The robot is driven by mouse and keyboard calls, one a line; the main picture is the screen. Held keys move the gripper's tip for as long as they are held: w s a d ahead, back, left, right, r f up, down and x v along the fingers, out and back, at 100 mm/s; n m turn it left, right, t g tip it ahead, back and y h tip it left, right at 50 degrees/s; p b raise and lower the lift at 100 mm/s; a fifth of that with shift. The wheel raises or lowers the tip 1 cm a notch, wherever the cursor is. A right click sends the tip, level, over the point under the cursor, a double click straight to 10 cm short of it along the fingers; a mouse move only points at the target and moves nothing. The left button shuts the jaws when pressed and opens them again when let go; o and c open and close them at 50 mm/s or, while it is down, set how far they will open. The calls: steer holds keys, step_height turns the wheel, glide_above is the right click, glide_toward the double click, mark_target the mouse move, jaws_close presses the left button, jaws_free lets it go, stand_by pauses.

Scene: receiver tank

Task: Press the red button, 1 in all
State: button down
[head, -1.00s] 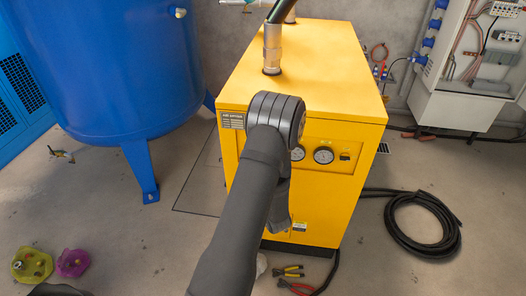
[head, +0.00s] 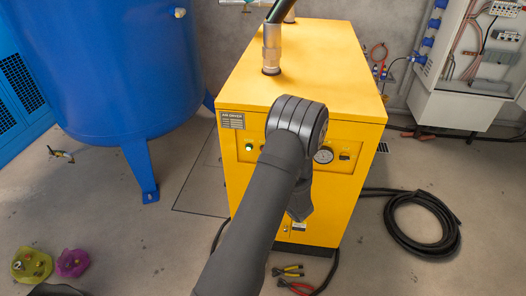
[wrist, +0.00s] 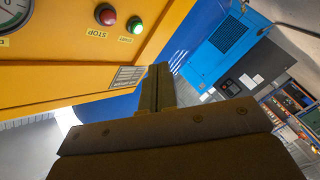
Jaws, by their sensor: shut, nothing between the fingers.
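The red button (wrist: 105,14), labelled STOP, is on the yellow panel at the top of the wrist view. A green button (wrist: 135,25), labelled START, is beside it, and also shows in the head view (head: 249,147). The red button cannot be seen in the head view, where my arm covers part of the panel. My gripper (wrist: 159,72) is shut and empty in the wrist view. Its fingertips show below and to the right of both buttons, apart from them in the picture. My gripper cannot be made out in the head view.
The yellow air dryer (head: 320,65) carries the panel, with a gauge (head: 323,155) right of my arm. A blue tank (head: 110,60) stands to the left. A black hose (head: 425,225) and pliers (head: 290,275) lie on the floor.

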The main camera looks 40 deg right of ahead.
steer(key=w+d, duration=0.5)
steer(key=shift+w+d, duration=0.35)
steer(key=shift+w, duration=0.05)
stand_by(1.9)
steer(key=shift+w+d, duration=0.25)
steer(key=shift+d, duration=0.05)
steer(key=shift+w+d, duration=0.3)
steer(key=shift+w, duration=0.05)
stand_by(0.7)
stand_by(0.4)
steer(key=shift+s+a, duration=0.6)
steer(key=shift+s, duration=0.05)
steer(key=shift+s+a, duration=1.75)
steer(key=shift+a, duration=0.05)
